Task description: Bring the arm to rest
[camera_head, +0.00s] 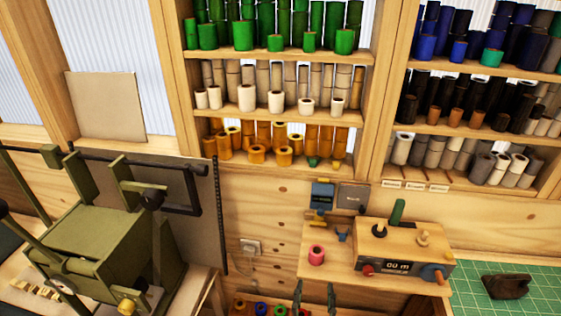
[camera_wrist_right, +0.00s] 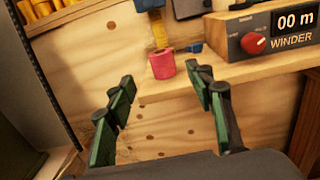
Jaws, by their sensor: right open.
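My right gripper (camera_head: 314,292) shows at the bottom middle of the head view, in front of the wooden shelf with the winder. In the right wrist view the right gripper (camera_wrist_right: 160,98) has its two green-padded fingers spread wide, with nothing between them. Beyond the fingertips a pink foil roll (camera_wrist_right: 162,64) stands upright near the shelf edge, apart from the fingers. The same pink roll (camera_head: 317,255) shows in the head view, left of the winder. My left gripper is not in view.
The winder (camera_head: 405,255) carries a green roll (camera_head: 397,212) on top. A lower shelf (camera_head: 240,297) holds several coloured rolls. Racks of rolls (camera_head: 275,97) fill the wall. An olive machine (camera_head: 95,245) stands at left. A green cutting mat (camera_head: 540,285) lies at right with a dark object (camera_head: 505,286).

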